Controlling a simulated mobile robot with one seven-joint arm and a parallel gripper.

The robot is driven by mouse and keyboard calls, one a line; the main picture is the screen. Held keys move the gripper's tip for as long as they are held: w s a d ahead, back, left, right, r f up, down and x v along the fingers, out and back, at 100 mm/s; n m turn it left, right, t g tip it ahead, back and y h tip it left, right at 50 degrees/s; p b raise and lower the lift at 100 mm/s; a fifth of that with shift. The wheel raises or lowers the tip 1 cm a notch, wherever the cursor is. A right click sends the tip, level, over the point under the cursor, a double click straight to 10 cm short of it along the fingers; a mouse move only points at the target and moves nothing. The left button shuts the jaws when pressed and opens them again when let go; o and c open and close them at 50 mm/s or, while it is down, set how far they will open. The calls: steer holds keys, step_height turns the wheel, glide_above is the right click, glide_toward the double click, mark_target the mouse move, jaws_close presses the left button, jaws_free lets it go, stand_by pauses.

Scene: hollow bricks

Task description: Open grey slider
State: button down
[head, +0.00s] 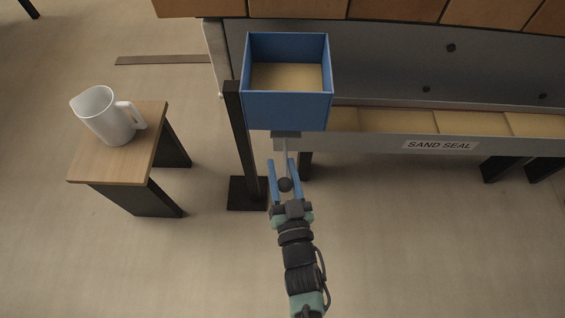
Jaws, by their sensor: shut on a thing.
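The grey slider (287,141) shows as a grey plate sticking out under the front of the blue box (286,110). A thin rod runs from it towards me and ends in a dark round knob (285,185). My gripper (282,162) has its two blue fingers on either side of the rod and knob, shut on the slider's handle. The rest of the slider is hidden beneath the box. The blue box is open at the top, with a sand-coloured fill inside.
A white jug (105,118) stands on a small wooden stool (120,158) at the left. A black post (241,150) with a square foot stands beside the box. A long grey trough labelled "SAND SEAL" (438,145) extends right. The floor in front is clear.

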steer(key=shift+c, duration=2.3)
jaws_free()
steer(key=shift+w, duration=0.1)
steer(key=s+d+p, duration=0.2)
steer(key=s+p, duration=0.2)
steer(key=s, duration=0.8)
steer(key=shift+s+d, duration=0.25)
steer(key=shift+s, duration=0.15)
